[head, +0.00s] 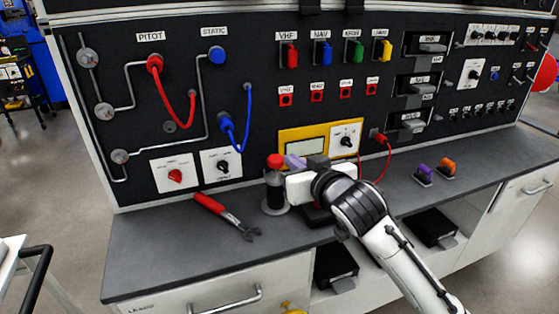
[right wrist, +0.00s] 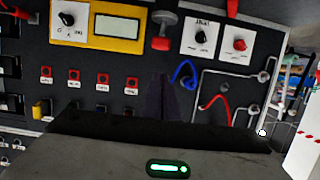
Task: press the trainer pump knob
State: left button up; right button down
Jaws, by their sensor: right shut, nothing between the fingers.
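The trainer pump stands upright on the grey bench, with a red knob (head: 275,161) on top of its dark body (head: 275,197). In the right wrist view, which is upside down, the red knob (right wrist: 160,43) shows at the top centre. My right gripper (head: 294,161) is shut and empty just to the right of the knob. In the right wrist view its dark fingers (right wrist: 161,80) lie together, and a small gap shows between their tips and the knob. I cannot tell their exact height over it. My left gripper is not in view.
A yellow meter (head: 307,147) is on the panel behind my gripper. A red-handled wrench (head: 222,214) lies on the bench left of the pump. Purple (head: 423,173) and orange (head: 447,167) pieces sit at the right. The bench (head: 150,255) is clear at the front left.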

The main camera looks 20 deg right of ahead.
jog(key=shift+w+d+r, duration=0.1)
jog(key=shift+w+r, duration=0.05)
jog(key=shift+r, duration=0.4)
jog(key=shift+w+d+r, duration=0.1)
jog(key=shift+r, duration=0.4)
send_over(275, 162)
jog(key=s, duration=0.1)
notch_tip(275, 162, down, 2)
jog(key=f, duration=0.2)
jog(key=d+f, duration=0.1)
jog(key=f, duration=0.1)
jog(key=shift+f, duration=0.25)
